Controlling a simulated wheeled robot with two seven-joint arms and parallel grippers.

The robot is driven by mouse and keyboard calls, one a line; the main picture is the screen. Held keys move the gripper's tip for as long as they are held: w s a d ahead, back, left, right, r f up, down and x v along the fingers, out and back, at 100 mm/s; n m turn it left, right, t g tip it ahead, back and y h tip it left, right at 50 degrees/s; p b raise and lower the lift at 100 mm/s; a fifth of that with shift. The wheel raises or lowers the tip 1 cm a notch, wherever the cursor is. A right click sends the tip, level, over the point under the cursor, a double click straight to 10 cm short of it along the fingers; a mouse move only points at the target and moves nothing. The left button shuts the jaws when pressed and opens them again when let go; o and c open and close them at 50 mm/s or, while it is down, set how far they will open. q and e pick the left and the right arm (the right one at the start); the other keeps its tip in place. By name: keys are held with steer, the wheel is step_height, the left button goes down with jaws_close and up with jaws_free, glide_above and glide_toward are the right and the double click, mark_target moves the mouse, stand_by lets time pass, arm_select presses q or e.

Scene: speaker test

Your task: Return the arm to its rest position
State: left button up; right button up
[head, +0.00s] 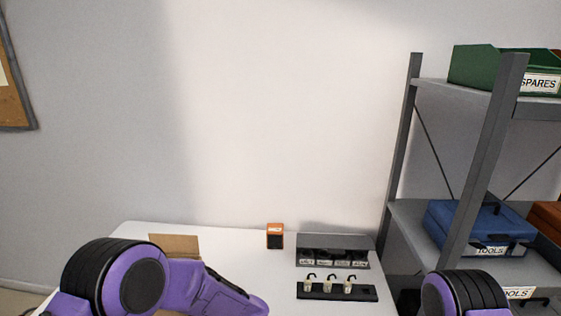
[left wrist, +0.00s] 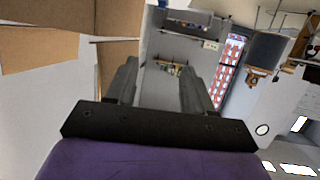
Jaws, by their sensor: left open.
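My left arm (head: 190,285) comes in at the lower left of the head view, bent over the front of the white table (head: 235,262). Its gripper does not clearly show there. In the left wrist view my left gripper (left wrist: 160,88) has its two grey fingers apart, with nothing between them. A rounded part of my right arm (head: 462,295) shows at the bottom right of the head view. My right gripper is out of view.
On the table are an orange-and-black box (head: 275,236), a dark rack with several slots (head: 335,250), and a black strip (head: 338,292) bearing 3 small pale items. Cardboard (head: 175,244) lies behind my left arm. A grey shelf (head: 400,140) with bins stands right.

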arm_select(q)
steer(key=s+a+f+m+t+h, duration=0.35)
steer(key=s+f, duration=0.25)
steer(key=f, duration=0.2)
steer(key=s+a+f+m+t+h, duration=0.2)
steer(key=s+a+f+m+h, duration=0.1)
steer(key=s+f+m, duration=0.3)
steer(key=s+f+g+h+b, duration=0.1)
steer(key=s+f, duration=0.2)
steer(key=s, duration=0.3)
steer(key=s+f+g+h, duration=0.2)
steer(key=s+f, duration=0.1)
steer(key=s, duration=0.3)
steer(key=s+d+f+g+h+b, duration=0.1)
steer(key=s+f+g, duration=0.1)
steer(key=s, duration=0.4)
steer(key=shift+f+b, duration=0.35)
steer(key=shift+f, duration=0.05)
steer(key=shift+s+h, duration=0.15)
steer(key=shift+h, duration=0.1)
